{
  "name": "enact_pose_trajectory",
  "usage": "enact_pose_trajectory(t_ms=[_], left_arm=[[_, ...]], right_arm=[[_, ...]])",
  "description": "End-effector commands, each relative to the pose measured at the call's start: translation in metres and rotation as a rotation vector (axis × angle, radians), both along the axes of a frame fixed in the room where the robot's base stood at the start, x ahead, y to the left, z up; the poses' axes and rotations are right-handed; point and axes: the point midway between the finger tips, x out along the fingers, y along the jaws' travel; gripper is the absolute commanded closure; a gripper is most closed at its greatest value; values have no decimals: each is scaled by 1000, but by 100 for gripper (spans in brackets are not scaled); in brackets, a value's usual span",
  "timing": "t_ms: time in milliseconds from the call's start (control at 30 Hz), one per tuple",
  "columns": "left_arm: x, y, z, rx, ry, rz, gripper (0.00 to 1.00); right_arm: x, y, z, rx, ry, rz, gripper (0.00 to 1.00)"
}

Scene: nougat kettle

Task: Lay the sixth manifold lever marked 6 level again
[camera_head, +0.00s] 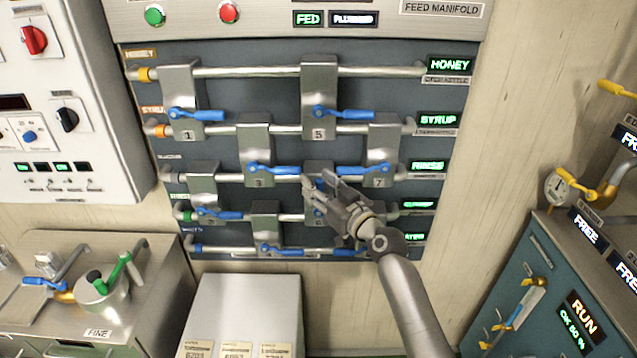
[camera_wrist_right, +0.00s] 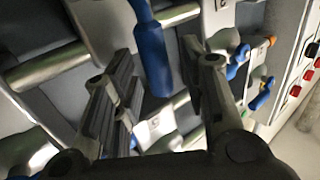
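The sixth lever's bracket (camera_head: 318,168) is mostly hidden behind my right gripper (camera_head: 322,186) in the head view. A small blue part of its lever (camera_head: 319,184) shows by the fingertips, so its angle is hard to tell there. In the right wrist view a blue lever handle (camera_wrist_right: 151,58) runs between the two fingers of my right gripper (camera_wrist_right: 150,85), beside a bracket with a number plate (camera_wrist_right: 155,124). The fingers stand apart with visible gaps on both sides of the handle. My left gripper is not in view.
Blue levers 1 (camera_head: 195,114), 5 (camera_head: 342,114), 3 (camera_head: 275,170), 7 (camera_head: 362,170) and 2 (camera_head: 220,215) lie about level nearby. Horizontal pipes (camera_head: 260,72) cross the manifold panel. A white box (camera_head: 245,310) stands below, and a teal cabinet (camera_head: 545,290) at right.

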Motion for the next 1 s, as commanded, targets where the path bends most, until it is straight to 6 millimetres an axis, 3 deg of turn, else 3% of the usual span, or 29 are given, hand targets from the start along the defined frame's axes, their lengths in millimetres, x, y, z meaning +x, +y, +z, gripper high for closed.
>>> enact_pose_trajectory(t_ms=[433,767,1000], left_arm=[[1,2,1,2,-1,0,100],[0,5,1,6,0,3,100],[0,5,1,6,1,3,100]], right_arm=[[6,4,0,-1,0,0,60],[6,4,-1,-1,1,-1,100],[6,4,-1,-1,1,-1,100]])
